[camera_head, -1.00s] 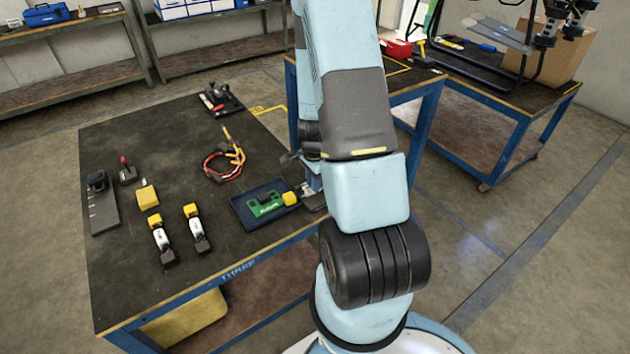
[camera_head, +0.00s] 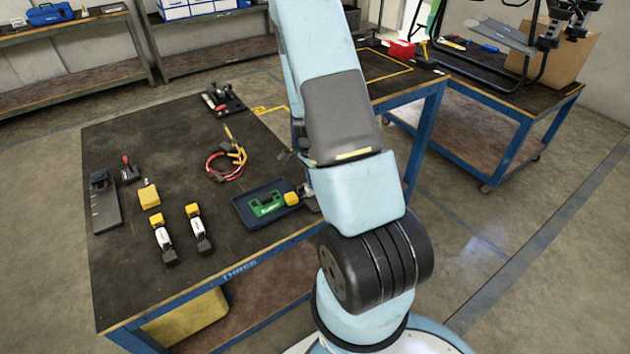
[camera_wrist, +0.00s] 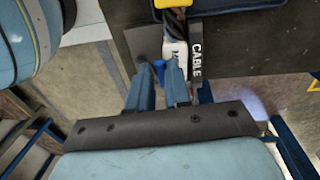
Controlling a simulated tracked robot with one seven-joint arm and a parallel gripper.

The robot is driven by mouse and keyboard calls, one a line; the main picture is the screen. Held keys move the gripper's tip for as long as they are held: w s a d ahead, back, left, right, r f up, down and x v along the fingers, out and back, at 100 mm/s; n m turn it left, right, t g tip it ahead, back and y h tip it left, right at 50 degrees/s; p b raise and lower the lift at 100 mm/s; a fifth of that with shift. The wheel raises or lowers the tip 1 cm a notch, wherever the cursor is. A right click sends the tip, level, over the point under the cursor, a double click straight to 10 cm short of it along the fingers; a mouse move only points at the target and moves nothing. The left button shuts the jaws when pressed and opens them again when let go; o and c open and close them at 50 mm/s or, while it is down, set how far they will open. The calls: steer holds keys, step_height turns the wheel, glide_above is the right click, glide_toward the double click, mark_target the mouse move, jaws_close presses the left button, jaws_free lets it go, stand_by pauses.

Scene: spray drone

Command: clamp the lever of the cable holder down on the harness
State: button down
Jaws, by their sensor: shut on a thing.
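In the wrist view, the cable holder is a dark block with a white CABLE label (camera_wrist: 196,62) at the upper middle, beside a white-labelled part. A dark reddish strand (camera_wrist: 176,20), which looks like the harness, runs above it, partly covered by a yellow part. My gripper (camera_wrist: 161,80) has its blue fingers close to the holder, shut on a small blue piece (camera_wrist: 160,70) that looks like the lever. How far down the lever lies cannot be told. In the head view, my arm hides the gripper and most of the holder. A red, black and yellow cable loop (camera_head: 226,160) lies on the table.
A dark blue tray (camera_head: 246,220) with a green board stands at the table's right edge, beside a yellow block (camera_head: 291,198).

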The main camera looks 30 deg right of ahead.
steer(key=shift+s, duration=0.1)
steer(key=c, duration=1.1)
jaws_free()
steer(key=shift+r, duration=0.1)
steer(key=r, duration=0.4)
steer(key=w+r, duration=0.1)
steer(key=r, duration=0.8)
steer(key=shift+w+r, duration=0.2)
steer(key=shift+w, duration=0.2)
